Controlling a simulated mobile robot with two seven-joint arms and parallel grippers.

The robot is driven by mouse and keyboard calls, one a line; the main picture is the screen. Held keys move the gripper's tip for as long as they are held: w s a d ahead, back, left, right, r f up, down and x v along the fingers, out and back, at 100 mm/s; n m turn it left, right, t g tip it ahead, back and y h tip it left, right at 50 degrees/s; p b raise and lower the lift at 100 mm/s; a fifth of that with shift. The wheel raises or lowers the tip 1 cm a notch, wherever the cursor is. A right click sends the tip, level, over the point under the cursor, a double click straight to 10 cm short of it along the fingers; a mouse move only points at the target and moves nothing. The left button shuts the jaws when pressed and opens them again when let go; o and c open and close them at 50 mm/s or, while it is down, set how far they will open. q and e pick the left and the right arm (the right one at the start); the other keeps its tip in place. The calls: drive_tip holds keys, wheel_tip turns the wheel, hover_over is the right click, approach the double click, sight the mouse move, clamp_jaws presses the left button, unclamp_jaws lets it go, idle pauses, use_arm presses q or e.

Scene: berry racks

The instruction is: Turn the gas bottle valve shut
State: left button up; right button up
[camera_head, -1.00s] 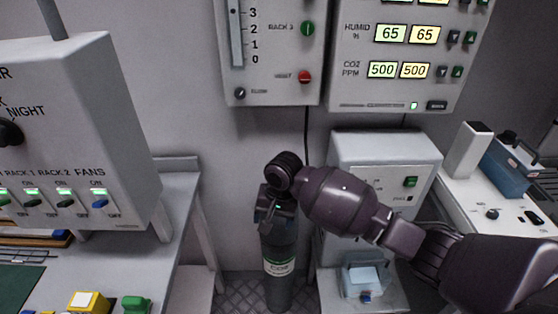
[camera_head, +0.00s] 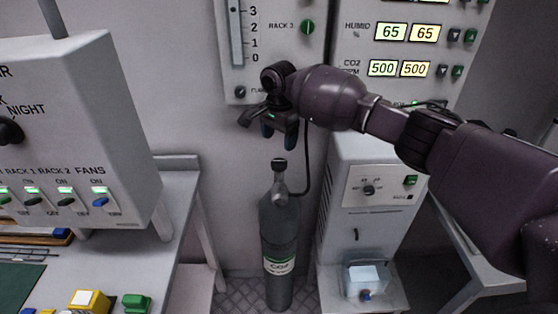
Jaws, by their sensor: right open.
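The grey gas bottle (camera_head: 280,235) stands upright on the floor against the back wall, with a pale CO2 label on its front. Its valve (camera_head: 279,164) on top has a dark round knob and a grey neck, and a black hose runs up from it. My right gripper (camera_head: 257,132) is open and empty, above the valve and slightly to its left, apart from it, with its fingers pointing down. My right arm reaches in from the right. My left gripper is not in view.
A white cabinet (camera_head: 338,207) with a dial stands right of the bottle. Control panels (camera_head: 262,82) hang on the wall just behind my gripper. A grey bench (camera_head: 172,240) and a switch box (camera_head: 75,130) are at left. A small tray (camera_head: 385,292) sits low at right.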

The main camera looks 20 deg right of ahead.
sight(279, 162)
wheel_tip(279, 162, down, 7)
drive_tip(key=shift+r+b, duration=0.1)
drive_tip(key=shift+b, duration=0.25)
drive_tip(key=shift+f, duration=0.7)
